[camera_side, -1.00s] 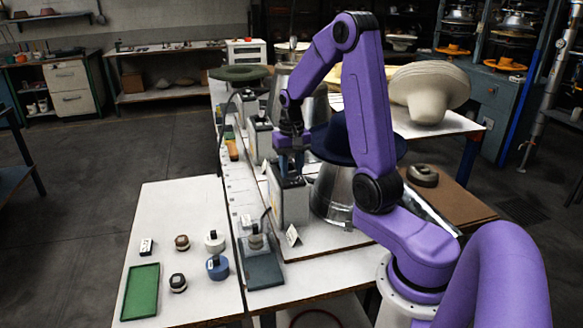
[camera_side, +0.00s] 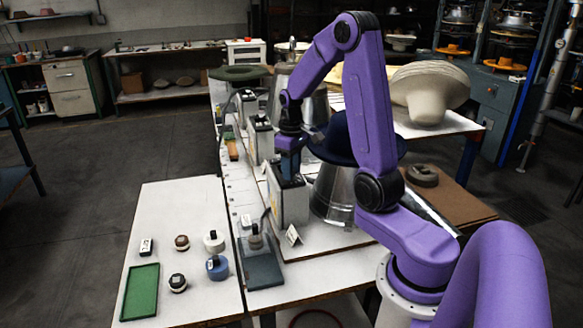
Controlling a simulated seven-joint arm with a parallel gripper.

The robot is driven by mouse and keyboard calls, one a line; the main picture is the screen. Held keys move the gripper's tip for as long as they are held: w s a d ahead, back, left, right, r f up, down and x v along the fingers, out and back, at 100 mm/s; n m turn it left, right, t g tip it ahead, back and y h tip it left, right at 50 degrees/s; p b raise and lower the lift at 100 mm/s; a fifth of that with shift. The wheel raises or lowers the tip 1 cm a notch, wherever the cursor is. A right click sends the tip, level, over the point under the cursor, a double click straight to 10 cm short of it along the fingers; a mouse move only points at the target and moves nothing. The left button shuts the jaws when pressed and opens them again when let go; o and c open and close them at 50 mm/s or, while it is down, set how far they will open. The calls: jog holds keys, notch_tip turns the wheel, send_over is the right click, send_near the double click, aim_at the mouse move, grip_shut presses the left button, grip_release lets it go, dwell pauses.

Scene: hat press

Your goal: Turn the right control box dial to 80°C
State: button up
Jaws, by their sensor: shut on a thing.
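A grey control box (camera_side: 291,205) with a dark top stands on the white bench, beside a metal hat form. My gripper (camera_side: 290,174) points straight down at the top of this box. Its fingers are shut on the dial there. The dial itself is hidden by the fingers, and its temperature marks are too small to read. Two similar control boxes stand farther back along the bench, one in the middle (camera_side: 262,140) and one at the far end (camera_side: 247,104).
A dark blue hat on a metal form (camera_side: 336,190) stands close to the right of my gripper. A small white card (camera_side: 292,235) stands in front of the box. The side table (camera_side: 205,200) holds a green tray (camera_side: 140,292) and several small pots.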

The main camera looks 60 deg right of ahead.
dwell(0.5)
jog(key=o, duration=1)
jog(key=shift+o, duration=0.2)
notch_tip(320, 180, up, 18)
jog(key=shift+f, duration=0.25)
jog(key=shift+a, duration=0.1)
